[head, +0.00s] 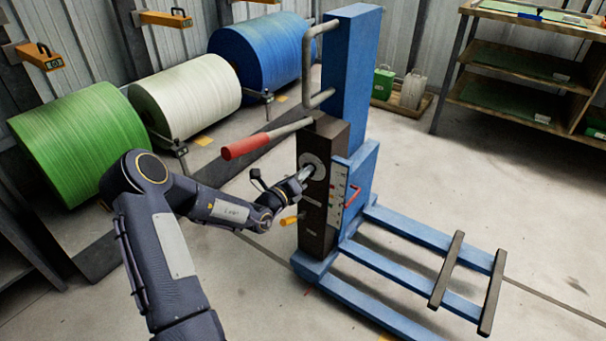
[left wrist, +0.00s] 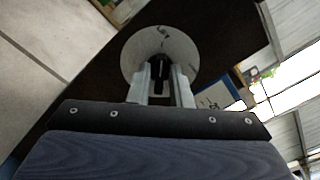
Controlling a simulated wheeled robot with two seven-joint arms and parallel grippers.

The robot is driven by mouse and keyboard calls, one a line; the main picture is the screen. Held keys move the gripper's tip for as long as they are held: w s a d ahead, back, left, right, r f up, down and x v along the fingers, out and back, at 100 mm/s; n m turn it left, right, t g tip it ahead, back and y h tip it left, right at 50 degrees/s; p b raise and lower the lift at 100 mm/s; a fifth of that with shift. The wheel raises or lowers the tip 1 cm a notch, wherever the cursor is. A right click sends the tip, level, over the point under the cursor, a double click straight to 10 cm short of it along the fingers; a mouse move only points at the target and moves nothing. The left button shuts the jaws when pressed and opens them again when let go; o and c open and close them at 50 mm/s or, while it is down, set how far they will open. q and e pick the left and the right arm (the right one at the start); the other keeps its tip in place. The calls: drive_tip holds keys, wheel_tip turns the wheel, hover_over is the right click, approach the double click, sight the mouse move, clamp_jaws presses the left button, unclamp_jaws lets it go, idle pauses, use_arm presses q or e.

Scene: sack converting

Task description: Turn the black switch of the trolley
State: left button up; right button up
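The trolley (head: 350,95) is a blue lift with a dark control box on its mast, standing upright at the centre of the head view. A round pale plate (head: 313,160) is on the box's face; it also shows in the left wrist view (left wrist: 128,62). The black switch (left wrist: 160,68) is at the plate's middle, between my left fingers. My left gripper (head: 305,173) reaches the plate from the left. In the left wrist view its two pale fingers (left wrist: 161,78) are close together on either side of the switch. My right gripper is out of view.
A red-tipped lever (head: 265,138) sticks out above my left forearm. A yellow handle (head: 291,220) is below the gripper. Green (head: 80,140), white (head: 185,95) and blue (head: 262,50) rolls line the left wall. Shelving (head: 520,60) stands at back right. The trolley's forks (head: 415,230) extend right.

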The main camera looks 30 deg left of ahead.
use_arm(q)
clamp_jaws()
